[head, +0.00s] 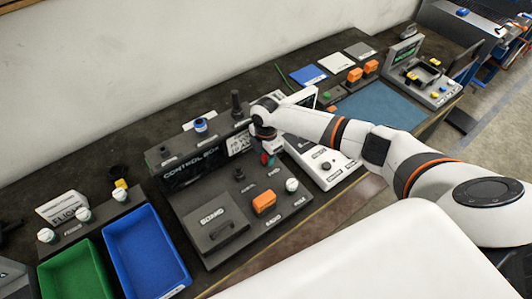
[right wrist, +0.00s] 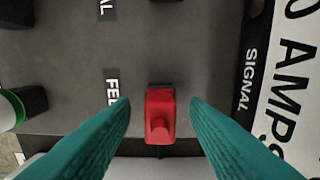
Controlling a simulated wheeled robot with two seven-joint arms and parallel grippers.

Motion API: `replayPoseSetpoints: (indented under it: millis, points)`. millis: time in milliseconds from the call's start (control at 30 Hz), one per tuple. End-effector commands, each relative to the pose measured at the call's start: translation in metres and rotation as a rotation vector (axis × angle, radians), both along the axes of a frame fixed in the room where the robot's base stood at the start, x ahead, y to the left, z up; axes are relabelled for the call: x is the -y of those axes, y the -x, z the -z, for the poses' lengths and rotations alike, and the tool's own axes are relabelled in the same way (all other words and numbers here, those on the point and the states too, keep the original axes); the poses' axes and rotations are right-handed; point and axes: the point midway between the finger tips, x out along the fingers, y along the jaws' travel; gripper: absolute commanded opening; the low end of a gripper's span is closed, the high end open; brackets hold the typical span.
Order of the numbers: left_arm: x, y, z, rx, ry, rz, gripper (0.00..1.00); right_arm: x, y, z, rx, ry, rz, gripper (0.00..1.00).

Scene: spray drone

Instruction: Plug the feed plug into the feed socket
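My right gripper (right wrist: 160,108) is open, with one teal finger on each side of the piece and a gap on both sides. In the head view the right gripper (head: 267,158) is over the dark control box panel, largely hidden by its own wrist. No separate feed socket is clearly visible. My left gripper is not in view.
The control box (head: 190,170) has a hinged board cover (head: 216,226), an orange block (head: 264,203) and a white knob (head: 292,185). A white panel (head: 335,168) stands to its right. A green bin (head: 78,272) and blue bin (head: 145,252) are at the left.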

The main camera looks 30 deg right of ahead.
Motion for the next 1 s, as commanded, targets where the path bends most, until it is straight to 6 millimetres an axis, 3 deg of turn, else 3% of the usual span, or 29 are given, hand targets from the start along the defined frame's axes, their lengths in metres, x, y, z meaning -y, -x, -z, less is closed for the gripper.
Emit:
replayPoseSetpoints:
  millis: [333, 800, 1000]
  points:
    - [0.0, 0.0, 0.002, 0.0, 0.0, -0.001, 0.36, 0.0, -0.001, -0.01, 0.002, 0.0, -0.001, 0.42]
    - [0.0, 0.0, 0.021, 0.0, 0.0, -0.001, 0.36, 0.0, -0.001, -0.1, 0.003, 0.0, 0.0, 0.42]
    - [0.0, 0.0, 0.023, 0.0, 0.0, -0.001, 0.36, 0.0, 0.0, -0.118, 0.0, 0.001, 0.0, 0.42]
